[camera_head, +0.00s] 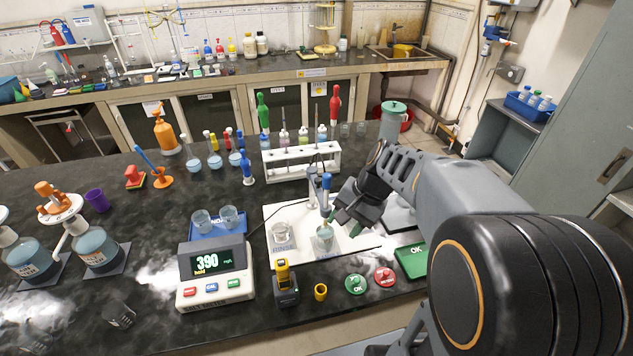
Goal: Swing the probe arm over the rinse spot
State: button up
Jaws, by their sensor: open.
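The probe arm (326,182) is a small arm with a blue-grey probe hanging from it, on a pale post (312,188). The probe hangs over or into the right beaker (325,238), which holds pale liquid; I cannot tell how deep its tip is. The left beaker (282,238), with a label that seems to read RINSE, stands on the same white board (272,214). My gripper (343,216) is open just right of the probe, above the right beaker. Its dark fingers partly hide the area behind; contact with the probe cannot be told.
A meter (213,272) reading 390 stands front left, beside a blue tray (205,232) with two beakers. A white rack (300,160) stands behind. A yellow-black device (285,284), green button (355,284) and red button (385,277) lie in front.

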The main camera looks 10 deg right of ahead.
jog(key=w+d+f+m+y+b, duration=0.1)
jog(key=w+d+f+m+y, duration=0.3)
jog(key=w+f+m+y, duration=0.25)
jog(key=m+t+y, duration=0.5)
jog(key=m+t, duration=0.1)
jog(key=m, duration=0.2)
send_near(318, 179)
jog(key=p+x, duration=0.1)
jog(key=x, duration=0.4)
jog(key=p+x, duration=0.2)
jog(key=x, duration=0.3)
jog(key=shift+f, duration=0.25)
jog(key=shift+c, duration=0.2)
grip_shut()
